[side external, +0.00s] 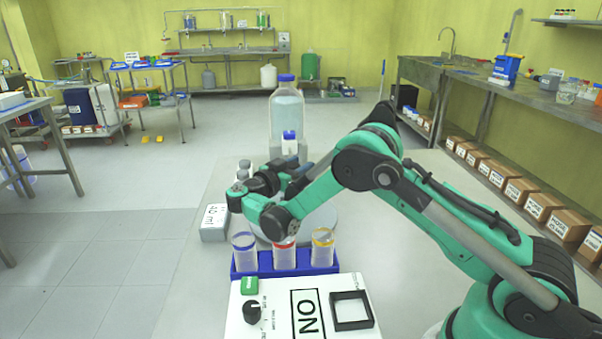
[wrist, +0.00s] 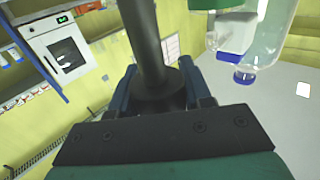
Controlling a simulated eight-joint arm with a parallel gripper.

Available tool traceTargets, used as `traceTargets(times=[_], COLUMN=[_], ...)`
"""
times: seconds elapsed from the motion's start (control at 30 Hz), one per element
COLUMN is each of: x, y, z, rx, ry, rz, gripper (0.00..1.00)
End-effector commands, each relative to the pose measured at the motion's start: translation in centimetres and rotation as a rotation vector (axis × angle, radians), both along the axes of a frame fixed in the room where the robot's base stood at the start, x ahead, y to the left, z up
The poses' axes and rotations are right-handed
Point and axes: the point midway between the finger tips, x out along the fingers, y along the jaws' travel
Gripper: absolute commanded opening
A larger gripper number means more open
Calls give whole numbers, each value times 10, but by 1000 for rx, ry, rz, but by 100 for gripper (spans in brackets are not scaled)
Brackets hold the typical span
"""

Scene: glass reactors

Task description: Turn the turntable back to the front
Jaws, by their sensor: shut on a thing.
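The turntable (side external: 326,220) is a pale round plate on the bench, partly hidden under my arm. My gripper (side external: 294,178) is low over it in the side external view. In the wrist view my gripper (wrist: 162,92) is shut on a dark upright handle (wrist: 146,35) with a wider round collar, which sits between the two fingers. The handle is hard to make out in the side view. A blue-capped small bottle (side external: 290,144) stands just behind the gripper. Which way the turntable faces cannot be told.
A large blue-capped bottle (side external: 286,108) stands behind. A grey box marked 40 ml (side external: 214,223) and small vials (side external: 243,172) are at the left. A blue rack (side external: 284,262) with three ringed tubes and a white ON panel (side external: 300,310) are in front.

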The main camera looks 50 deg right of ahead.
Motion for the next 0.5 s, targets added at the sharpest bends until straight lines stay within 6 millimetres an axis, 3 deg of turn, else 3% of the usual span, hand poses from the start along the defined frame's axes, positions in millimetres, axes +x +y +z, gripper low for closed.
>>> traceTargets(times=[0.5], x=[3], y=[1], z=[0], rx=[0], ry=[0], rz=[206], gripper=[0])
